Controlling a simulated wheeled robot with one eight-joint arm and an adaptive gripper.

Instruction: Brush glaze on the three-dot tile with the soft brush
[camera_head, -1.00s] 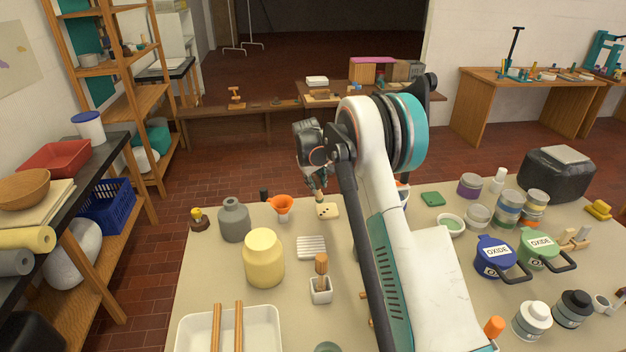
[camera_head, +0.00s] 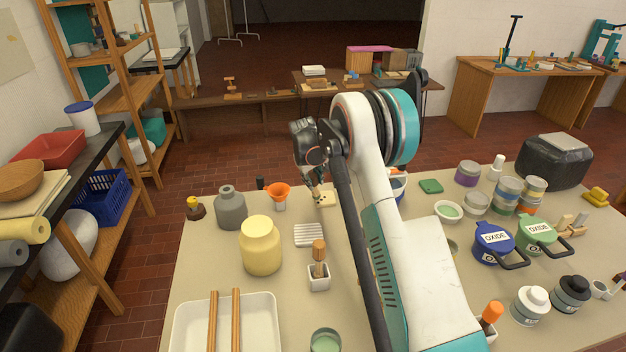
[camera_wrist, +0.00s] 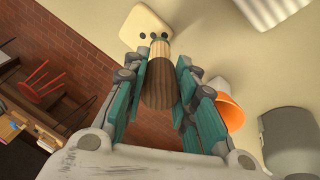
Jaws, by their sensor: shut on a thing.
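The pale cream tile (camera_head: 327,199) lies flat on the table, partly hidden behind my gripper in the head view. In the wrist view the tile (camera_wrist: 139,27) shows dark dots on its face. My gripper (camera_wrist: 160,88) is shut on the wooden handle of a brush (camera_wrist: 159,82). The brush points toward the tile, and its end overlaps the tile near the dots in the wrist view. I cannot tell whether it touches. In the head view my gripper (camera_head: 317,184) is small and low over the tile's left side.
An orange funnel (camera_head: 278,191) stands close left of the tile, with a grey bottle (camera_head: 231,210) beyond. A white ribbed block (camera_head: 308,235) and a cup holding another brush (camera_head: 319,277) are nearer.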

